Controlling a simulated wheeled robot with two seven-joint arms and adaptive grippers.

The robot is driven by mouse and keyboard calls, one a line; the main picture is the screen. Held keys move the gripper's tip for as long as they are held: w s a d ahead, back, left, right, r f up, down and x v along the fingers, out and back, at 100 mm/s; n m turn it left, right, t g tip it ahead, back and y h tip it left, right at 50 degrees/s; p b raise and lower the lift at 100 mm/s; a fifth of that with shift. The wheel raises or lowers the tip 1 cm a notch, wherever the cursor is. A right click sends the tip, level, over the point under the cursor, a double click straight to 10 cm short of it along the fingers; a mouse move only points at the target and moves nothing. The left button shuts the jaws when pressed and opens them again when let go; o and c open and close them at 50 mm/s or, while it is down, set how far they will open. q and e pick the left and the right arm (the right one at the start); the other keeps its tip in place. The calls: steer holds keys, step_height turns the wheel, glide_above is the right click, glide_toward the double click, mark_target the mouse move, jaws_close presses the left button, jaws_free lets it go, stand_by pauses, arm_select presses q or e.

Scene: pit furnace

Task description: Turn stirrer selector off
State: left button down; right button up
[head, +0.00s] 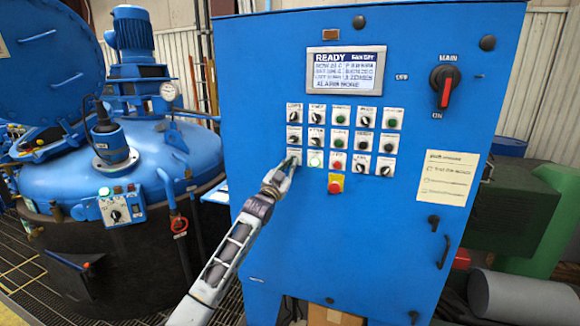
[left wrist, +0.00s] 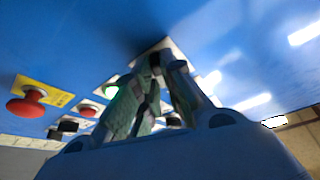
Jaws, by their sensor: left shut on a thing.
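My left gripper (head: 291,162) reaches up to the blue control cabinet and is shut on a small black selector knob at the lower left of the button grid. In the left wrist view, the knob (left wrist: 155,60) shows between the fingertips (left wrist: 157,75), on a pale plate. The fingers hide most of the knob, so I cannot tell which way it points. The label is too small to read, so I cannot confirm that it is the stirrer selector. My right gripper is not in view.
A lit green button (head: 315,159) sits just right of my gripper. A red emergency button (head: 335,186) is below the grid. A display (head: 345,70) reads READY, and a red-handled main switch (head: 445,88) is at the upper right. A blue furnace vessel (head: 130,150) stands left.

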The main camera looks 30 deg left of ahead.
arm_select(q)
steer(key=shift+w+d+n+g+y+p, duration=0.1)
steer(key=shift+n+g+y+p, duration=0.3)
steer(key=shift+n+y+p, duration=1.35)
steer(key=shift+s+d+n+g+y+b, duration=0.1)
steer(key=shift+n+g+y+b, duration=0.4)
steer(key=shift+n, duration=2.7)
steer(key=shift+w+d+n+g+y+p, duration=0.1)
steer(key=shift+n+g+y+p, duration=0.2)
steer(key=shift+n+y+p, duration=1.55)
steer(key=shift+n+h+b, duration=0.3)
steer(key=shift+n+b, duration=0.45)
steer(key=shift+n, duration=0.05)
steer(key=c, duration=1.5)
jaws_free()
